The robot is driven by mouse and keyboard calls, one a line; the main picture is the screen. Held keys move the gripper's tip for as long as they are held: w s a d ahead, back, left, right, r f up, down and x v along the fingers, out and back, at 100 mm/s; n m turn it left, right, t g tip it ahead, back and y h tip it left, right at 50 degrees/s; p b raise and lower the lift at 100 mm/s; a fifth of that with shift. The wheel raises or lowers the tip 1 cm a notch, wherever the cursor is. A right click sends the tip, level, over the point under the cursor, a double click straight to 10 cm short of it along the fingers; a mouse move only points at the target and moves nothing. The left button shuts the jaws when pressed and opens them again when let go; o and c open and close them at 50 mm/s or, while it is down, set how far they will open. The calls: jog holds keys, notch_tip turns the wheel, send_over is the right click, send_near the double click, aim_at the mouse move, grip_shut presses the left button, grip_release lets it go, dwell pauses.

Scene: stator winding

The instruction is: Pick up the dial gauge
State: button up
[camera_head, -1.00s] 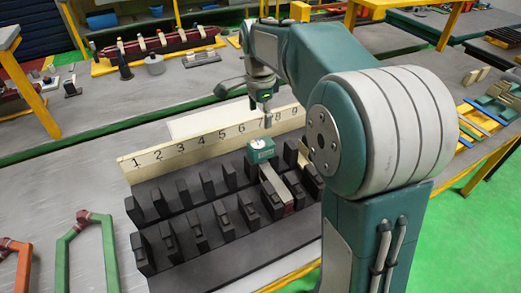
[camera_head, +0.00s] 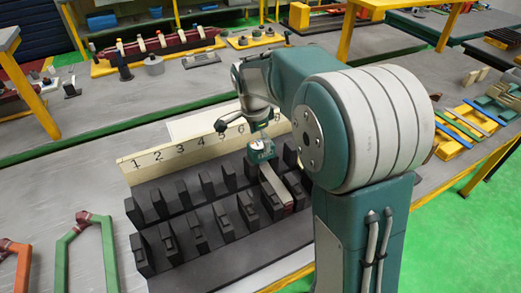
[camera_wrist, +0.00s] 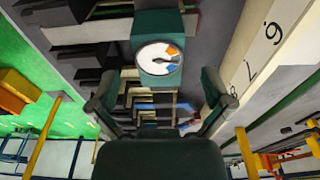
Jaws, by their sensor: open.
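The dial gauge is a small teal block with a round white face. In the head view the dial gauge (camera_head: 260,156) stands among the black slotted blocks, near the numbered strip. In the wrist view the dial gauge (camera_wrist: 158,57) shows its face at top centre, with orange and blue marks and a dark needle. My gripper (camera_wrist: 160,97) is open, one finger on each side of the picture, and nothing is between the fingers. The gauge appears just past the fingertips. In the head view my gripper (camera_head: 258,130) hangs just over the gauge and its fingers are hard to make out.
A cream strip with numbers (camera_head: 170,155) stands behind the rows of black blocks (camera_head: 190,192). A long grey bar (camera_head: 275,181) lies beside the gauge among the blocks. Green and orange frames (camera_head: 62,255) lie at the left. The grey bench (camera_head: 75,180) is clear there.

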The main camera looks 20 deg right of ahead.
aim_at(261, 144)
jog(key=f, duration=0.4)
jog(key=shift+w+d, duration=0.1)
jog(key=shift+d, duration=0.15)
jog(key=c, duration=1.2)
jog(key=shift+c, duration=0.2)
jog(key=shift+r, duration=0.1)
jog(key=shift+r, duration=0.35)
notch_tip(261, 144, up, 2)
jog(key=shift+r, duration=0.25)
jog(key=s+r, duration=1.4)
jog(key=shift+r, duration=0.35)
